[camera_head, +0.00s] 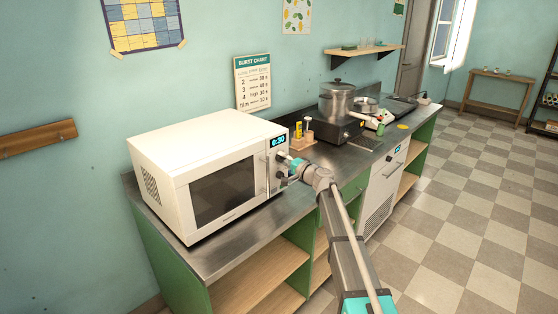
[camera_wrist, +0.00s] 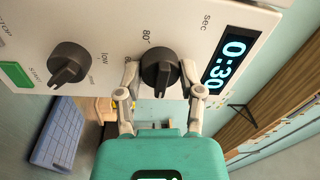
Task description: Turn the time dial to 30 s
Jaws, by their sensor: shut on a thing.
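The white microwave (camera_head: 170,145) stands on the counter at left in the head view. My gripper (camera_wrist: 161,80) is shut on this dial, one finger on each side. In the head view my gripper (camera_head: 288,167) reaches the control panel and hides part of it. A second dark dial (camera_wrist: 70,64), marked "low", is to the left, untouched.
A green start button (camera_wrist: 15,74) is near the second dial. A burst chart (camera_head: 253,82) hangs on the wall behind. A wooden block with small bottles (camera_head: 300,140) and a pot (camera_head: 338,98) stand on the counter right of the microwave. The floor at right is open.

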